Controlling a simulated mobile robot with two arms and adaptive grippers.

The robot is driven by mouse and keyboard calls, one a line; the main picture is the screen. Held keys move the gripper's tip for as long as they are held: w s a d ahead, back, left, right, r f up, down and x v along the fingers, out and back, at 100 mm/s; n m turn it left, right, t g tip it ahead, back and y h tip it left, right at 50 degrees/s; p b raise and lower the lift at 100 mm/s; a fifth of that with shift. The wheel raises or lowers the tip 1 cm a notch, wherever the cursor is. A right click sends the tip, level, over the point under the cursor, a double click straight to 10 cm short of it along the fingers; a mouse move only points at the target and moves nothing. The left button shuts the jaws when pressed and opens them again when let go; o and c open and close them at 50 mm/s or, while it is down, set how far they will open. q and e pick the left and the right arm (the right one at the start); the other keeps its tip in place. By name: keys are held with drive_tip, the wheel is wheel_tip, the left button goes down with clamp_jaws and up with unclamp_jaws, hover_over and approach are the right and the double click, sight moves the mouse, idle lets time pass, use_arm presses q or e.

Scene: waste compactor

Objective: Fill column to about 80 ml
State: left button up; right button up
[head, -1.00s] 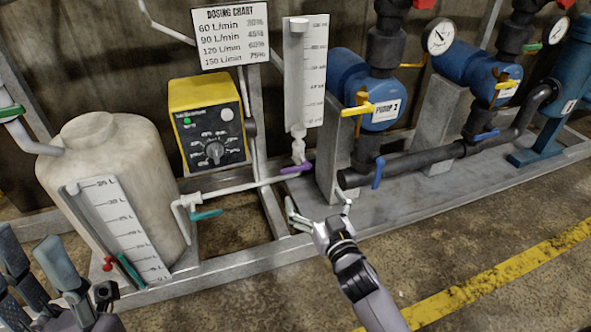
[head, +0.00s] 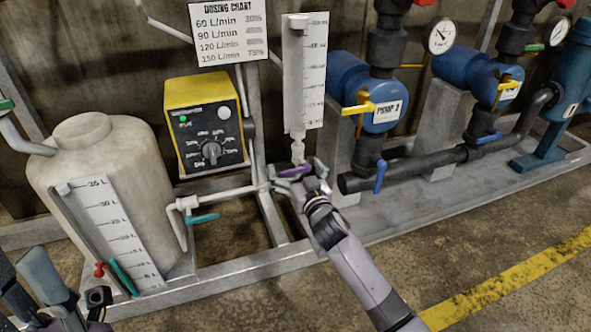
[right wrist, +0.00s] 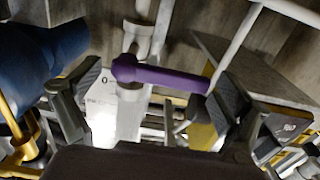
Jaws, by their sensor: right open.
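The calibration column (head: 312,75) is a clear upright tube with a white scale marked in ml, in the middle of the head view. Its liquid level is too small to read. A purple valve handle (head: 294,171) sits on the pipe just below the column. My right gripper (head: 297,180) is open at this handle. In the right wrist view the purple handle (right wrist: 160,75) lies crosswise between the two open fingers (right wrist: 150,100), with no clear grip on it. My left gripper (head: 45,290) shows only partly at the lower left, away from the column.
A white tank (head: 105,165) with a litre scale and a yellow dosing pump (head: 205,120) stand left of the column. A teal valve handle (head: 202,218) is on the lower pipe. Blue pumps (head: 370,95) with yellow handles stand to the right. The dosing chart (head: 228,30) hangs above.

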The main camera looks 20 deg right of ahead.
drive_tip(key=shift+c, duration=0.4)
drive_tip(key=c, duration=1.6)
